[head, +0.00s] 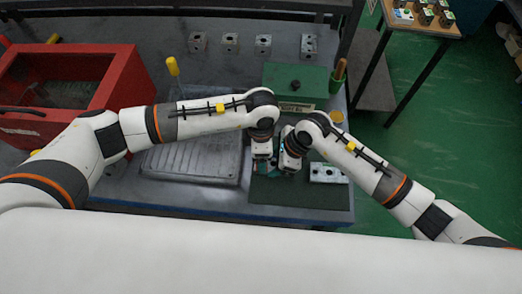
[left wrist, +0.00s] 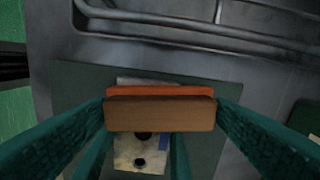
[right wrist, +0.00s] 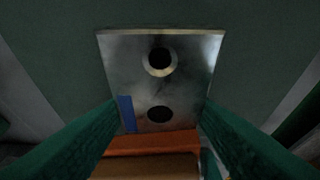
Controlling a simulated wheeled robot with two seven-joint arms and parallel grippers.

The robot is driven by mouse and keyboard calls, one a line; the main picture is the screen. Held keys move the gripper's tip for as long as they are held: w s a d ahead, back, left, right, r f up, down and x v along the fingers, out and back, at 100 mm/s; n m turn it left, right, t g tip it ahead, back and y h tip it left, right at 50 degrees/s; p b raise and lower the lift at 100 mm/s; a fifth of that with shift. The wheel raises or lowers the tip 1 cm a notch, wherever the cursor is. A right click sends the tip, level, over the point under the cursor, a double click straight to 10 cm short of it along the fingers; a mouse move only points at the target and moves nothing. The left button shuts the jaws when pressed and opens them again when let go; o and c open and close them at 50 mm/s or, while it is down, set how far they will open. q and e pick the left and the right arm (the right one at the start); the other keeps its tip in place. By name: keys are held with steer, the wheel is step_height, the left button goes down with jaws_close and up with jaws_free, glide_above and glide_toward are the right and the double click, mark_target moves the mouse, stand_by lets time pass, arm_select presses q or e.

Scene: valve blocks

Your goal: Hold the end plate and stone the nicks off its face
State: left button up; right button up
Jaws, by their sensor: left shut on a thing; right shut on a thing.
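The end plate is a grey metal block with two dark holes and a blue mark; it fills the middle of the right wrist view (right wrist: 180,85). My right gripper (right wrist: 160,108) is shut on it, one finger on each side. The abrasive stone, brown with an orange layer, is between the fingers of my left gripper (left wrist: 160,100), which is shut on it. The stone (left wrist: 160,118) lies across the plate (left wrist: 140,155) in the left wrist view and hides part of it. I cannot tell whether they touch. In the head view both grippers meet over the mat, and the stone is hard to make out.
A dark green mat (head: 300,198) lies under the grippers. A grey tray (head: 195,165) is to the left, a red open box (head: 125,85) further left. A green box (head: 295,83) stands behind; several blocks line the back.

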arm_select(q)
steer(key=shift+s+a+f, duration=0.1)
steer(key=shift+s, duration=1.1)
steer(key=shift+w, duration=1.3)
steer(key=shift+s, duration=0.65)
steer(key=shift+r, duration=0.2)
steer(key=shift+r, duration=3.4)
